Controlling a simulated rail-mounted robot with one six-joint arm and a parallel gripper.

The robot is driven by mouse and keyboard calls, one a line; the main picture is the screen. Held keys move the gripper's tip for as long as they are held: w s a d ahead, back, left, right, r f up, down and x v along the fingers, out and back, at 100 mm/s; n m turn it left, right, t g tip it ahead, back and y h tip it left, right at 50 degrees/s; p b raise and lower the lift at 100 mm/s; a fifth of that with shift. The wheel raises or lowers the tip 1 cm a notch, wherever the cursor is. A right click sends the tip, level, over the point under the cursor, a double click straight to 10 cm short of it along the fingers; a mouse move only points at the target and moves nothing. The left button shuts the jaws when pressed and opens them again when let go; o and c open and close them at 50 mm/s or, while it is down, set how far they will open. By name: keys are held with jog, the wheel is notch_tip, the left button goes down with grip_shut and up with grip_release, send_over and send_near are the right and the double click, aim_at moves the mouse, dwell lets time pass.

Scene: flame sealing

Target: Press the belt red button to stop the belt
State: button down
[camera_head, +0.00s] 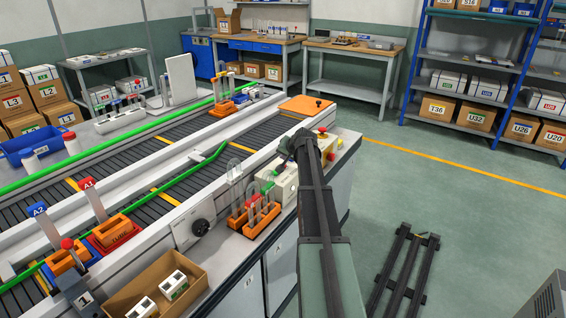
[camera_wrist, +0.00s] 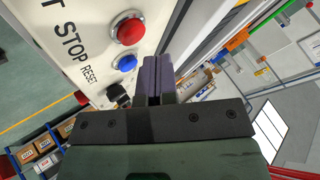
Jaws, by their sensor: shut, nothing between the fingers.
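The belt control panel (camera_wrist: 88,48) is pale, with the words STOP and RESET printed on it, and fills the upper left of the wrist view. Its red button (camera_wrist: 128,31) is a round dome in a metal ring, on the row with STOP. My gripper (camera_wrist: 158,62) is shut and empty. Its dark fingertips lie right of and below the red button in the picture, and no contact with it shows. In the head view, my arm reaches over the bench to the pale control box (camera_head: 284,185), partly covering it.
A blue button (camera_wrist: 125,63) and a black knob (camera_wrist: 118,93) sit close by on the panel. In the head view, an orange rack (camera_head: 262,219) with glass tubes stands in front of the box. The conveyor belt (camera_head: 150,203) runs behind. Open floor (camera_head: 450,210) lies to the right.

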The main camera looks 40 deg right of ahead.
notch_tip(320, 180, up, 6)
jog(key=p, duration=0.5)
jog(key=shift+p, duration=0.4)
dwell(0.3)
